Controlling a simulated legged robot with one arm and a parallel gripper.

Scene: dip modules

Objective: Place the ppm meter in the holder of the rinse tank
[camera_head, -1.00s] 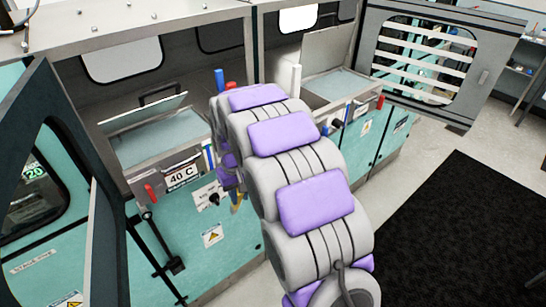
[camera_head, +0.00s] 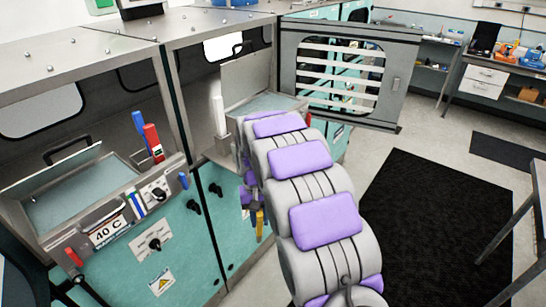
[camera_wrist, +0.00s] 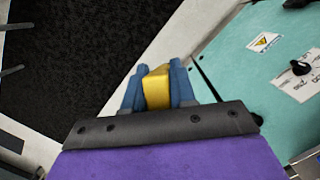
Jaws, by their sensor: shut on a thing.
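My gripper (camera_wrist: 158,86) is shut on a yellow object (camera_wrist: 157,92), which I take to be the ppm meter. In the wrist view it sits between the two blue fingers; only part of it shows. In the head view the yellow object (camera_head: 260,222) hangs below my arm, in front of the teal cabinet fronts, clear of the floor. Two open tanks show: the left tank (camera_head: 85,200) with a "40 C" display, and the right tank (camera_head: 265,103), partly behind my arm. I cannot tell which is the rinse tank.
Blue (camera_head: 140,128) and red (camera_head: 154,142) upright objects stand at the left tank's right side. A white cylinder (camera_head: 218,115) stands beside the right tank. An open slatted door (camera_head: 340,75) is behind. A black mat (camera_head: 410,215) covers free floor at right.

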